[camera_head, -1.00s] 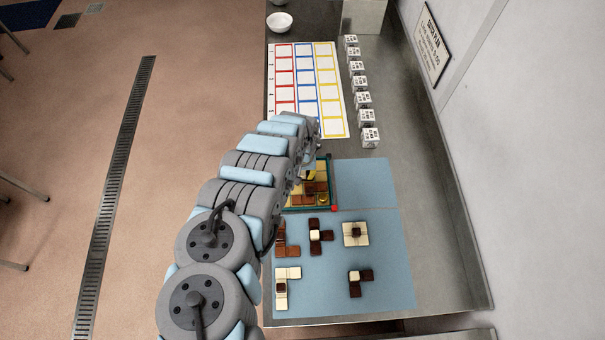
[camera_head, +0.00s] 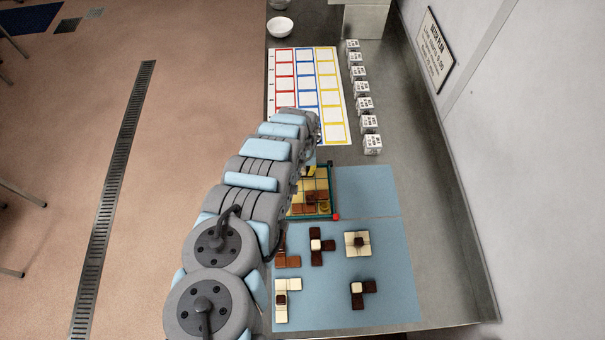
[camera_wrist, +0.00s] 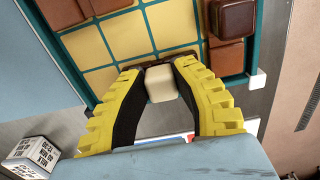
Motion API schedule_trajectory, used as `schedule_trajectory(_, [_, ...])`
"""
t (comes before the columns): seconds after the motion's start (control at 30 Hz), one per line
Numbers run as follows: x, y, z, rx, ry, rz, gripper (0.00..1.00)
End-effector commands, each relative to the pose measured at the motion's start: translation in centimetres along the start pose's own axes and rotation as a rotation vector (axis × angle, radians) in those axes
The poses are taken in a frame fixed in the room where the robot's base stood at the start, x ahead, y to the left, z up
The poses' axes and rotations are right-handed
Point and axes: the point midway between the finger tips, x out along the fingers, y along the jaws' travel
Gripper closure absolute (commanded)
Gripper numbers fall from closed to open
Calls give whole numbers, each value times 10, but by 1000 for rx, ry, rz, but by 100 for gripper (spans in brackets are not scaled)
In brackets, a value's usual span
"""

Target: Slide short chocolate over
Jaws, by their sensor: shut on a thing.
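The teal-rimmed tray (camera_head: 333,192) with yellow cells is partly hidden behind my arm in the head view. It also fills the top of the wrist view (camera_wrist: 278,30). In the wrist view my gripper's yellow fingers (camera_wrist: 160,85) are closed on a cream knob (camera_wrist: 161,84). A dark brown chocolate piece (camera_wrist: 144,60) shows just beyond the knob, along the tray's near rim. The fingers hide much of that piece, so its full shape and seating cannot be told. Other brown pieces (camera_wrist: 228,57) lie in the tray, one with a dark brown knob (camera_wrist: 234,18).
A coloured chart (camera_head: 340,125), a row of white cubes (camera_head: 369,122) and a bowl (camera_head: 280,27) stand farther back.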

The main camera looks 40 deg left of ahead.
Motion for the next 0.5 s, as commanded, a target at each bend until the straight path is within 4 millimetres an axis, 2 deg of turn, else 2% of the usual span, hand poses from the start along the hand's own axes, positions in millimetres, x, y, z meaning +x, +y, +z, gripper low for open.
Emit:
schedule_trajectory(0.27, [1, 0, 0, 0, -1, 0, 100])
schedule_trajectory(0.3, [1, 0, 0, 0, -1, 0, 64])
schedule_trajectory(0.37, [1, 0, 0, 0, -1, 0, 47])
schedule_trajectory(0.5, [0, 0, 0, 0, -1, 0, 46])
